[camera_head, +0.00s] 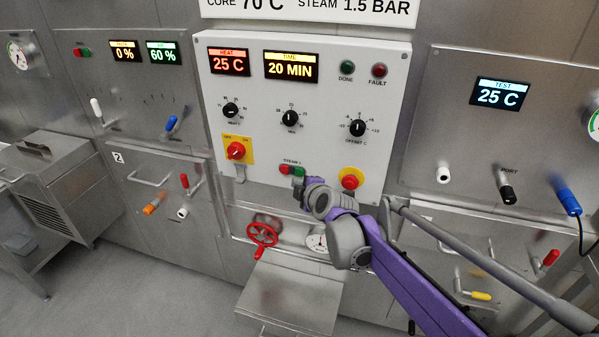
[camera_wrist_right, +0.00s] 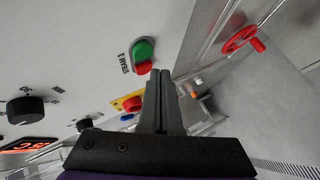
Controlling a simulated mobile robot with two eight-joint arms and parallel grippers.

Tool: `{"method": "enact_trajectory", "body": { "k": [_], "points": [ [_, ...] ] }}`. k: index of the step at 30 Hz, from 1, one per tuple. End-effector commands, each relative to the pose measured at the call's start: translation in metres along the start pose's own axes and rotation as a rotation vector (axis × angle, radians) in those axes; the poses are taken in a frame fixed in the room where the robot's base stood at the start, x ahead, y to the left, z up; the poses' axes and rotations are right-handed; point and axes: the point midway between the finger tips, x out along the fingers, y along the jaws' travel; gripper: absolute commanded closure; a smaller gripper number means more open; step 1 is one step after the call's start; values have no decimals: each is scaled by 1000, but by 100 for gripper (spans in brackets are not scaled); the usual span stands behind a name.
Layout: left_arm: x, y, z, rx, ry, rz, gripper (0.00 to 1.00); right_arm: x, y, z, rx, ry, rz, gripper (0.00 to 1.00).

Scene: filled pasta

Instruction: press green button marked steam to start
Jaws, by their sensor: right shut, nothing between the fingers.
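The green button (camera_head: 300,171) sits beside a red button (camera_head: 285,169) under a STEAM label, low on the white control panel (camera_head: 330,130). In the right wrist view the green button (camera_wrist_right: 143,49) is above the red one (camera_wrist_right: 144,68), with the label to their left. My right gripper (camera_head: 299,182) is shut and empty, just below the green button in the head view. In the wrist view its fingertips (camera_wrist_right: 160,73) show close to the red button and below right of the green one. I cannot tell whether they touch anything. My left gripper is not in view.
A yellow-backed red rotary switch (camera_head: 236,151) is left of the buttons, and a red knob on yellow (camera_head: 350,179) is right. Below are a red handwheel (camera_head: 262,236), a gauge (camera_head: 317,241) and a steel shelf (camera_head: 290,290). Black dials sit higher on the panel.

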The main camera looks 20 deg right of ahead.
Motion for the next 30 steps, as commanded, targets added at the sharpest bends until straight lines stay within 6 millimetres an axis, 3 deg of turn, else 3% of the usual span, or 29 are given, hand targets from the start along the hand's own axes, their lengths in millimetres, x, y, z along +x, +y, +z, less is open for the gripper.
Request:
{"method": "enact_trajectory", "body": {
  "k": [8, 30],
  "points": [
    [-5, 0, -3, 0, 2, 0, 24, 9, 6, 7, 0, 0, 0, 100],
    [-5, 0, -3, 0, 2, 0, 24, 9, 6, 7, 0, 0, 0, 100]
  ]
}}
